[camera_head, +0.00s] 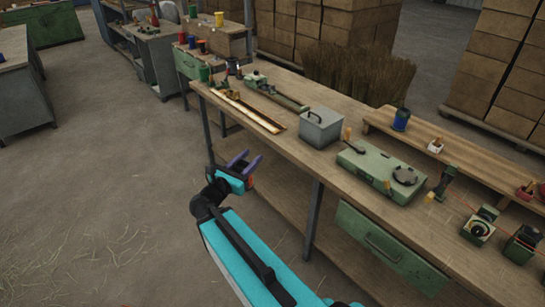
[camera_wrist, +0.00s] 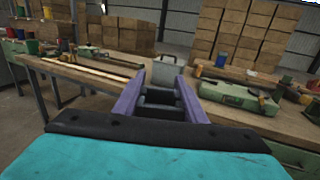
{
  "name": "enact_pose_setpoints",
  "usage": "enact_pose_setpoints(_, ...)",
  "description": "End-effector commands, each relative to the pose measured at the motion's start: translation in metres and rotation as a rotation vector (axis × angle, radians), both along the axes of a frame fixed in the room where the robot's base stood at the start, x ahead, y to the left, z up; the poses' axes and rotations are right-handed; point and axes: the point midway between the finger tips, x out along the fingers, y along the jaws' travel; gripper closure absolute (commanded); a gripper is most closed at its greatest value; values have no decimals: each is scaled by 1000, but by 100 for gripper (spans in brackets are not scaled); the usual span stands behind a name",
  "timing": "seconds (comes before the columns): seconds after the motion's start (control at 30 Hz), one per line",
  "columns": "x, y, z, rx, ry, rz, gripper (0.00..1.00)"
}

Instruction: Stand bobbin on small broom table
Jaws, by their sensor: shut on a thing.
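My gripper (camera_head: 246,163) has purple fingers and is in front of the long workbench's left part, over the floor side. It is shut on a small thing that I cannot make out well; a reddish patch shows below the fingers. In the wrist view the fingers (camera_wrist: 160,92) point toward the bench, with dark shapes between them. A blue bobbin (camera_head: 401,119) stands on the raised shelf of the long bench. A smaller table (camera_head: 222,42) at the back carries several coloured bobbins, among them a yellow one (camera_head: 219,19). I cannot tell for sure which table is the small broom table.
The long bench (camera_head: 310,155) holds a grey lidded box (camera_head: 320,127), a green machine (camera_head: 380,170) and a long brass-coloured tray (camera_head: 249,112). Broom straw (camera_head: 355,75) and stacked cartons (camera_head: 500,65) stand behind. The floor at left (camera_head: 100,170) is clear.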

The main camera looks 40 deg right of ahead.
Motion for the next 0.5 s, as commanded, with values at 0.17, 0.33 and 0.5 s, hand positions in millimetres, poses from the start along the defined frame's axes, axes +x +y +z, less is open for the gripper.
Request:
enact_pose_setpoints(0.17, 15, 51, -5, 1, 2, 62, 86)
enact_pose_setpoints(0.33, 24, 98, -8, 4, 4, 117, 86)
enact_pose_setpoints(0.5, 30, 146, -11, 7, 7, 172, 86)
